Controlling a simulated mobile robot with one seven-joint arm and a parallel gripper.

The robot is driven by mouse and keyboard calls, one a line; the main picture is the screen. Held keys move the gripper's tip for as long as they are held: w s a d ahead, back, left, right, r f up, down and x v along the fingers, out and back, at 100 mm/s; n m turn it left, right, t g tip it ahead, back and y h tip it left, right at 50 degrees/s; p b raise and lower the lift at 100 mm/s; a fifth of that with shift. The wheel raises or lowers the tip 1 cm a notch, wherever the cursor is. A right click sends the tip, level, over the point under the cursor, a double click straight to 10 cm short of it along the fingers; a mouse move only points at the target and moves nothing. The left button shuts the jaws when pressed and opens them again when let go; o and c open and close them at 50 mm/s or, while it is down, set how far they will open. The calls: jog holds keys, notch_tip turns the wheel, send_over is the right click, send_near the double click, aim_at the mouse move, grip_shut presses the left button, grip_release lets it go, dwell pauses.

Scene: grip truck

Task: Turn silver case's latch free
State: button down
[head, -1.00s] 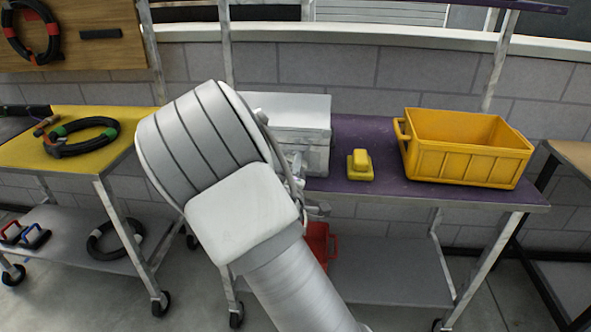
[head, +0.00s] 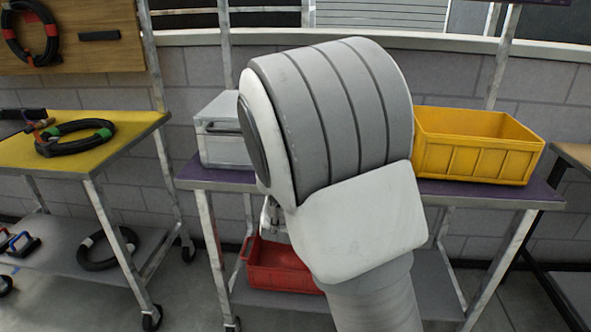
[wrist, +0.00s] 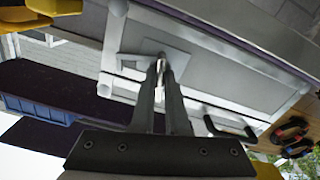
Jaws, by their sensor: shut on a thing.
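The silver case (head: 222,135) stands on the purple-topped cart, and my arm hides its right part in the head view. In the wrist view the case's grey metal face (wrist: 222,75) fills the middle, seen tilted. My gripper (wrist: 160,72) reaches to a pale plate on this face. Its two dark fingers are close together, shut on the small metal latch (wrist: 161,62) at the plate. The fingers hide most of the latch, so its angle is hard to tell. A black handle (wrist: 230,127) shows to the right of the fingers. In the head view my arm hides the gripper.
A yellow bin (head: 478,155) stands on the right of the purple cart top (head: 500,190). A red bin (head: 280,268) is on the shelf below. A yellow-topped cart (head: 110,150) with a coiled cable (head: 75,137) stands to the left.

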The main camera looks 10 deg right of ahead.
jog(key=shift+f+m+b, duration=0.1)
jog(key=shift+m+b, duration=1.05)
jog(key=shift+m, duration=0.35)
jog(key=c, duration=0.9)
grip_release()
jog(key=shift+s, duration=0.2)
